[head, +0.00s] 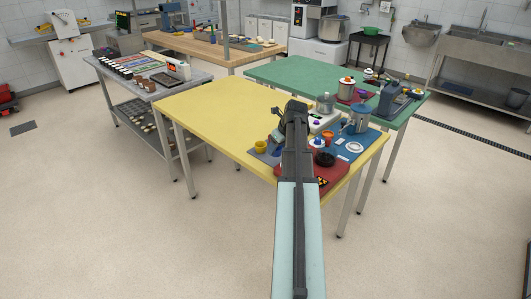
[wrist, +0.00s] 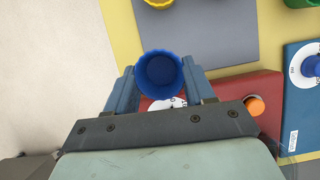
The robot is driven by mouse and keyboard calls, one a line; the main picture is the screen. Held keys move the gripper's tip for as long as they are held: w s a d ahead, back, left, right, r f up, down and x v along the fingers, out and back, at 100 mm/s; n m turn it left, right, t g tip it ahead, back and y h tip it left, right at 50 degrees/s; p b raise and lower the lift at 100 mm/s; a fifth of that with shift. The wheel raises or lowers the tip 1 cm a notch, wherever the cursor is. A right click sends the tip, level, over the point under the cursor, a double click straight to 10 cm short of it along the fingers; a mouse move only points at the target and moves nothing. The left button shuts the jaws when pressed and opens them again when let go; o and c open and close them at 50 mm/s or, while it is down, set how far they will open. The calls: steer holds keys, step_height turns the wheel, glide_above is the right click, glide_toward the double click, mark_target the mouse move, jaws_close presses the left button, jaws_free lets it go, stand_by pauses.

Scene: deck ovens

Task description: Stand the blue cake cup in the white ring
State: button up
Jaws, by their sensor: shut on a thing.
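The blue cake cup (wrist: 161,74) is between the two fingers of my gripper (wrist: 160,80) in the wrist view, its round open mouth facing the camera. My gripper is shut on it.
A yellow cup (head: 261,146) stands on the grey mat (wrist: 214,30) left of my gripper. A metal pot (head: 357,120) stands right of the arm. The left part of the yellow table (head: 215,112) is clear.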

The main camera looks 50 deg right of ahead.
steer(key=s+d+r+m, duration=0.1)
steer(key=s+d, duration=0.5)
steer(key=d, duration=0.5)
steer(key=s+d+r+m+h, duration=0.1)
steer(key=s+d, duration=0.5)
steer(key=d, duration=0.4)
steer(key=s+d+r+m, duration=0.1)
steer(key=s+d+m, duration=0.1)
steer(key=s+d, duration=0.65)
steer(key=shift+g, duration=0.3)
steer(key=shift+w+d+f, duration=0.35)
steer(key=shift+d+f, duration=0.05)
steer(key=shift+f, duration=0.5)
steer(key=shift+w+d+f, duration=0.3)
steer(key=shift+d+f, duration=0.05)
steer(key=shift+f, duration=0.55)
steer(key=shift+w+d+f, duration=0.35)
steer(key=shift+d+f, duration=0.05)
steer(key=shift+f, duration=0.5)
steer(key=shift+f, duration=0.55)
steer(key=o, duration=0.7)
steer(key=shift+s+r, duration=0.1)
steer(key=shift+a+v, duration=0.2)
steer(key=shift+v, duration=5.15)
